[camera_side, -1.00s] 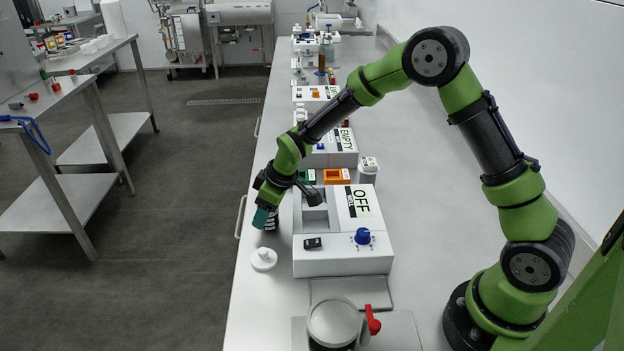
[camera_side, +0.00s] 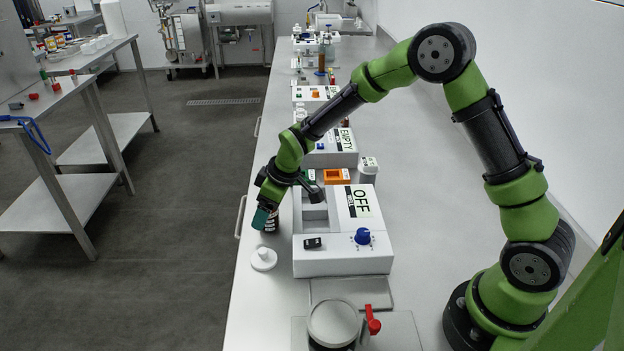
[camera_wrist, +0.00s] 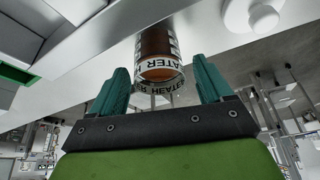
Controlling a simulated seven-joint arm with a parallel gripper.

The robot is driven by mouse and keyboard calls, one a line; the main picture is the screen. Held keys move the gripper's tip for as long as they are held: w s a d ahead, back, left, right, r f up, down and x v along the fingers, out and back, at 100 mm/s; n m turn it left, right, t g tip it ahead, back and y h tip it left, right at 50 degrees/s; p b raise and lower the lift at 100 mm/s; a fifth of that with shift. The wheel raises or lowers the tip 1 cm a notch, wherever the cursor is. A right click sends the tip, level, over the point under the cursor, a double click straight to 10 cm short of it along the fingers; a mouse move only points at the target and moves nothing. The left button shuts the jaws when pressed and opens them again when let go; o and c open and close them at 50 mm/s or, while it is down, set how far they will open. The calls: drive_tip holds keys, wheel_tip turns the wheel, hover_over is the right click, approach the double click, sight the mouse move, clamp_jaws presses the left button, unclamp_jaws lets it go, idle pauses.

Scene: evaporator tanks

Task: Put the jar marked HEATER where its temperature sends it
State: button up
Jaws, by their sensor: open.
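The jar marked HEATER (camera_wrist: 158,55) is brown with a white band of black lettering. In the wrist view it lies between and just beyond the two teal fingers of my gripper (camera_wrist: 162,90), which are apart. In the side view my gripper (camera_side: 266,214) is at the bench's left edge, beside the jar (camera_side: 272,222), whose upper part is hidden by the fingers. I cannot tell whether a finger touches it. The white heater box (camera_side: 345,255) with a display reading OFF, a blue knob and a black switch stands right of the jar. Another box behind it shows EMPTY (camera_side: 346,140).
A white round lidded item (camera_side: 263,259) stands in front of the jar. An orange block (camera_side: 337,176) and a white labelled container (camera_side: 369,168) stand behind the OFF box. A round-topped device with a red handle (camera_side: 334,323) is in front.

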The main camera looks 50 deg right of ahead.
drive_tip(key=w+v, duration=0.1)
drive_tip(key=v, duration=1.3)
drive_tip(key=s+d+r+m+t, duration=0.1)
drive_tip(key=s+r+m, duration=0.3)
drive_tip(key=s, duration=0.7)
drive_tip(key=s+d+r+m+t, duration=0.1)
drive_tip(key=s+r+m, duration=0.3)
drive_tip(key=s, duration=0.8)
drive_tip(key=shift+d+r+m+t, duration=0.35)
drive_tip(key=shift+m+t, duration=0.25)
drive_tip(key=shift+m, duration=0.1)
drive_tip(key=shift+w, duration=0.1)
